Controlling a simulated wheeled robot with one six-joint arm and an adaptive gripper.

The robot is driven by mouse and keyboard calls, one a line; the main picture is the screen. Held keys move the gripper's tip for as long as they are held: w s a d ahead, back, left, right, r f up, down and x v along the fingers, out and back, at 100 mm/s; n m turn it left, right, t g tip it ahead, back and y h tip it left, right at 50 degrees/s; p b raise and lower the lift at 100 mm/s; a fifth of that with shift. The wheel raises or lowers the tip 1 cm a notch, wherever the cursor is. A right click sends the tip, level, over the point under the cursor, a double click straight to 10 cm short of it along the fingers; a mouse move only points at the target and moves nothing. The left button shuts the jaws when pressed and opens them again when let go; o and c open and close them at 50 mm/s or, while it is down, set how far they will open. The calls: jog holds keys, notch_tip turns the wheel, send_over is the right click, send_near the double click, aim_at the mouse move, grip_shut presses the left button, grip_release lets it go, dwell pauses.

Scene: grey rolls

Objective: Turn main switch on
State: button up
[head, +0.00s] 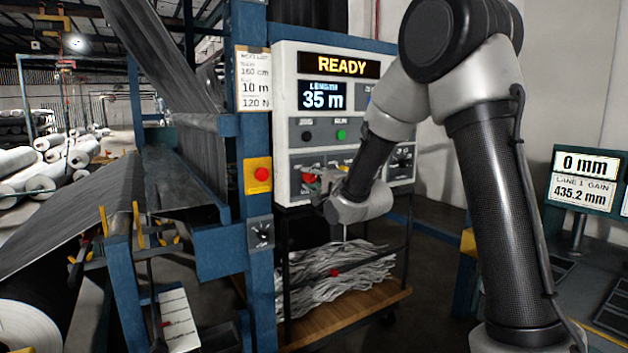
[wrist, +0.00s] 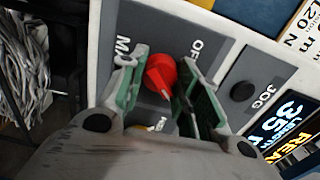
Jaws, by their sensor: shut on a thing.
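The main switch is a red rotary knob (wrist: 160,75) on a dark grey plate, in the middle of the wrist view. The labels beside it read "MA" and "OF", each partly hidden by a finger. A pale mark shows near the knob's lower end. My gripper (wrist: 161,80) has its green-edged fingers on either side of the knob and is shut on it. In the head view my gripper (head: 322,190) is at the lower left of the white control panel (head: 284,110), and a bit of the red knob (head: 309,178) shows. The panel display (head: 340,66) reads "READY".
A JOG button (wrist: 242,91) sits close to the gripper, with a green RUN button (head: 341,135) further right. A red stop button (head: 262,174) is on the blue post at left. A cart of grey scrap (head: 330,275) stands below the panel.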

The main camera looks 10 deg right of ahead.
dwell(0.4)
jog(key=o, duration=1)
jog(key=shift+o, duration=0.2)
jog(key=v, duration=0.7)
jog(key=shift+s, duration=0.25)
